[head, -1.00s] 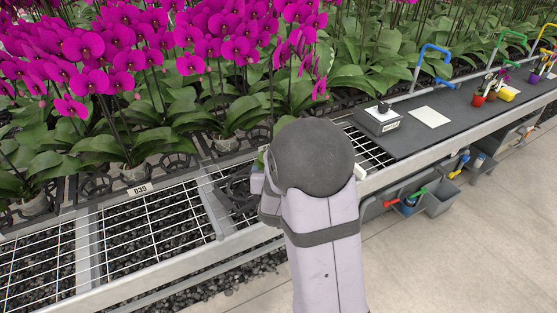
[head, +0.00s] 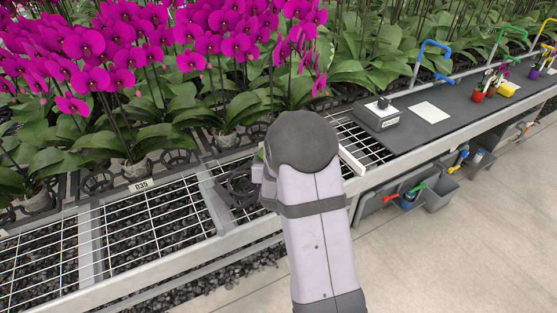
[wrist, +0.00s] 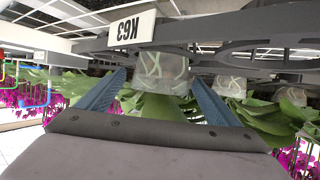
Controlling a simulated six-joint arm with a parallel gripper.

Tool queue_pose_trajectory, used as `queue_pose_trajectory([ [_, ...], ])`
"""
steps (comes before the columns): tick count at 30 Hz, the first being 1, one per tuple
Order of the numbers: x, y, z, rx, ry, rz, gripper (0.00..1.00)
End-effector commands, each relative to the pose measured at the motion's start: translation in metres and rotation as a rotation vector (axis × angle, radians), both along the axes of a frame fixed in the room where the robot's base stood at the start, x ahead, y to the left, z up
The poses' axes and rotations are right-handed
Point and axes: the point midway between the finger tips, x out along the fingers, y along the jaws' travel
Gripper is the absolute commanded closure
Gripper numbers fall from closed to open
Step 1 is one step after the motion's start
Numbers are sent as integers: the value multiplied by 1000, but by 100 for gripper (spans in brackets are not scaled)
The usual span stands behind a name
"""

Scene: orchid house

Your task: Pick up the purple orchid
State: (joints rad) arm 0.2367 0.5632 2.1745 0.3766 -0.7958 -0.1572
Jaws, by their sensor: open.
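Several purple orchids (head: 85,45) with magenta blooms and broad green leaves stand in clear pots at the left and middle of the head view. My gripper (wrist: 158,78) is open in the wrist view, which shows the scene upside down. A clear pot (wrist: 162,72) with pale roots lies ahead, lined up between the two blue-grey fingertips. I cannot tell whether it is between them or just beyond. Green leaves show behind the fingers; this plant's blooms are hidden. In the head view my arm hides the gripper.
A second clear pot (wrist: 232,84) stands to the right. In the head view, wire mesh (head: 150,222) lies bare in front, and a dark bench (head: 455,112) holds a grey device (head: 377,115).

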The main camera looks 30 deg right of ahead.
Motion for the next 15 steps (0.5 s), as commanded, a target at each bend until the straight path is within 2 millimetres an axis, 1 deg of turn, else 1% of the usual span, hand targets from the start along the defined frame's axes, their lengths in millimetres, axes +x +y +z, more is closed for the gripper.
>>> queue_pose_trajectory([
  [3, 12, -7, -5, 1, 1, -1, 14],
  [7, 20, -12, -9, 1, 1, -2, 14],
  [15, 23, -13, -11, 1, 1, -1, 14],
])
